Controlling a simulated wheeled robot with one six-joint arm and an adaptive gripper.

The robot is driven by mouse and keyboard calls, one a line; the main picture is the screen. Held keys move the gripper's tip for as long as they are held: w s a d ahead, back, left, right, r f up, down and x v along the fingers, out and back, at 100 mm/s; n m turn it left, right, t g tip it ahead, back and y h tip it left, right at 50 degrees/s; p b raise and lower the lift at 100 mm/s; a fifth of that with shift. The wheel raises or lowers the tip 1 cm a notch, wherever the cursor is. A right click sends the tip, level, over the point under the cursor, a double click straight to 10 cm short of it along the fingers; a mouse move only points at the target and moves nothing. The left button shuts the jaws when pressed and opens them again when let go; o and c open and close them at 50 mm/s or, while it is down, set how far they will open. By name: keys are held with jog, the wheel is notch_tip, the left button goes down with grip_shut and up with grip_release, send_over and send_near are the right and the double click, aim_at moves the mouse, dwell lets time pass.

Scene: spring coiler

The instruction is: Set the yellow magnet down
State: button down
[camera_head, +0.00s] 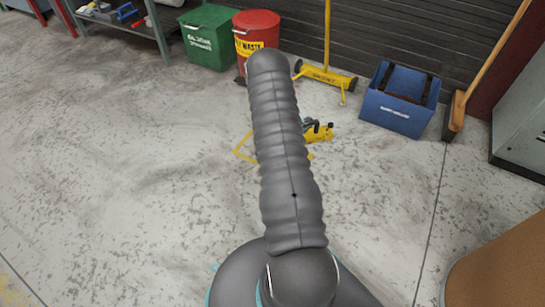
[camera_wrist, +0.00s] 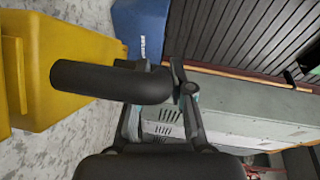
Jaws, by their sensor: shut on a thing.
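The yellow magnet (camera_head: 321,135) shows just right of my arm in the head view. It fills the left of the wrist view as a yellow block (camera_wrist: 75,38) with a thick black handle (camera_wrist: 105,82). My gripper (camera_wrist: 157,76) is shut on the handle. In the head view my arm hides most of the gripper and part of the magnet. A yellow outlined square (camera_head: 241,151) is marked on the floor just left of the magnet in the picture, partly behind my arm. I cannot tell the gap between the magnet and the floor.
A yellow push sweeper (camera_head: 325,77), blue bin (camera_head: 399,101), red waste can (camera_head: 257,30) and green bin (camera_head: 208,38) stand along the back wall. A broom (camera_head: 457,112) leans beside a grey cabinet (camera_head: 522,130). The floor at left is clear.

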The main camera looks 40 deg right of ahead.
jog(key=shift+s+d+f, duration=0.15)
jog(key=shift+d+f, duration=0.05)
jog(key=shift+d, duration=0.1)
jog(key=shift+a+f, duration=0.1)
jog(key=shift+f, duration=0.1)
jog(key=w+a+f+b, duration=0.2)
jog(key=w+a+f, duration=0.5)
jog(key=f, duration=0.3)
jog(key=shift+w+a+f+b, duration=0.2)
jog(key=shift+w+a+b, duration=0.2)
jog(key=shift+a, duration=0.1)
jog(key=shift+f, duration=0.1)
jog(key=c, duration=1)
grip_release()
jog(key=shift+s, duration=0.1)
jog(key=shift+c, duration=0.2)
jog(key=shift+a, duration=0.1)
